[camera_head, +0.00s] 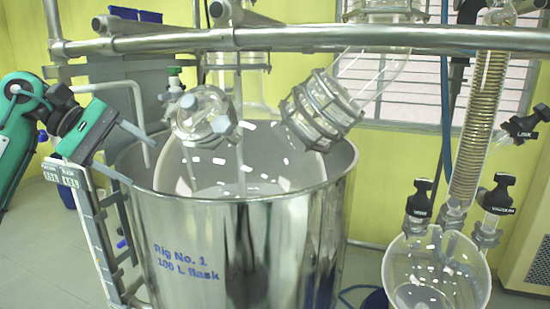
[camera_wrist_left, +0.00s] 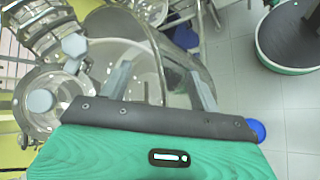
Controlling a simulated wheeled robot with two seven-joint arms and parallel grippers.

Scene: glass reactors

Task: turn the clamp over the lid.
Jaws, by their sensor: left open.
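A small glass port with a round clear lid (camera_head: 203,112) stands at the upper left of the large flask, above the steel vessel. A grey clamp with a faceted knob (camera_head: 222,125) sits at the lid. In the left wrist view the lid (camera_wrist_left: 58,84) is at the left, with grey faceted knobs (camera_wrist_left: 40,101) at it. How the clamp lies across the lid is hard to tell. My left gripper (camera_head: 139,163) is open and empty, left of the port by the vessel's rim. Its fingers (camera_wrist_left: 160,75) are spread, apart from the clamp. My right gripper is not in view.
The steel vessel (camera_head: 180,235) fills the middle. A horizontal steel rail (camera_head: 290,39) crosses above, and a ringed glass neck (camera_head: 320,108) stands right of the port. A ladder-like frame (camera_head: 92,225) is below my left gripper. A smaller glass flask (camera_head: 437,275) is at the right.

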